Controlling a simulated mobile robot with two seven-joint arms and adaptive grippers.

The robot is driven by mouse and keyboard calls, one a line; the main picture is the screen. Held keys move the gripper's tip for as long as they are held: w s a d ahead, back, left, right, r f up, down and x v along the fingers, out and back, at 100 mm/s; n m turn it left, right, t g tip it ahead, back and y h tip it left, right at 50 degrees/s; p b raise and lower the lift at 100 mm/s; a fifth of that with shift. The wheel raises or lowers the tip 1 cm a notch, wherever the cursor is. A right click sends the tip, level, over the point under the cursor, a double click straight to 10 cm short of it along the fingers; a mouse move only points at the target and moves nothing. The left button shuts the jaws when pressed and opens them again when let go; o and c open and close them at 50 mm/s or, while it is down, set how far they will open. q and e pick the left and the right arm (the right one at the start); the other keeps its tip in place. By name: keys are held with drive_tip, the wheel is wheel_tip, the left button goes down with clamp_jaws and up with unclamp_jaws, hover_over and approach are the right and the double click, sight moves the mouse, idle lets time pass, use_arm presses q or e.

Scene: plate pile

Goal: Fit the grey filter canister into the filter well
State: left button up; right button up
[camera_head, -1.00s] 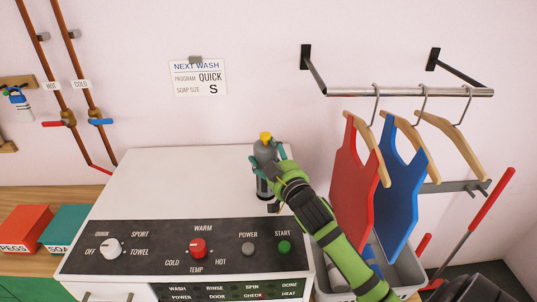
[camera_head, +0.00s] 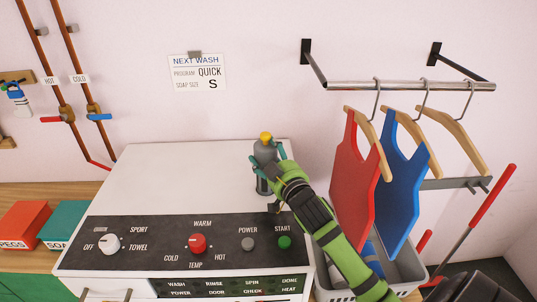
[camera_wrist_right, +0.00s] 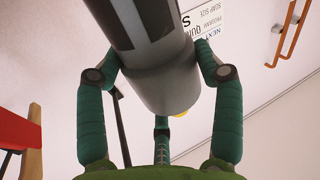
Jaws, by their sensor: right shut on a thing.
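The grey filter canister (camera_head: 265,151) with a yellow top stands roughly upright at the back right of the white machine's top. My right gripper (camera_head: 270,163), green with teal fingers, is shut on it around the upper body. In the right wrist view the canister (camera_wrist_right: 165,75) fills the top middle, grey with dark stripes, between the teal fingers. The filter well cannot be made out; the canister and hand cover that area. I cannot tell whether the canister's lower end touches the machine or sits in anything. My left gripper is not in view.
The white machine (camera_head: 180,180) has a dark control panel (camera_head: 130,240) with knobs at its front; its top left is clear. Right of my arm, red (camera_head: 352,180) and blue (camera_head: 398,190) garments hang above a grey basket (camera_head: 405,272). Red and teal boxes stand at left.

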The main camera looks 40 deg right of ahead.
idle(0.4)
drive_tip(key=shift+f+b, duration=0.55)
drive_tip(key=shift+f, duration=0.45)
drive_tip(key=shift+f, duration=0.15)
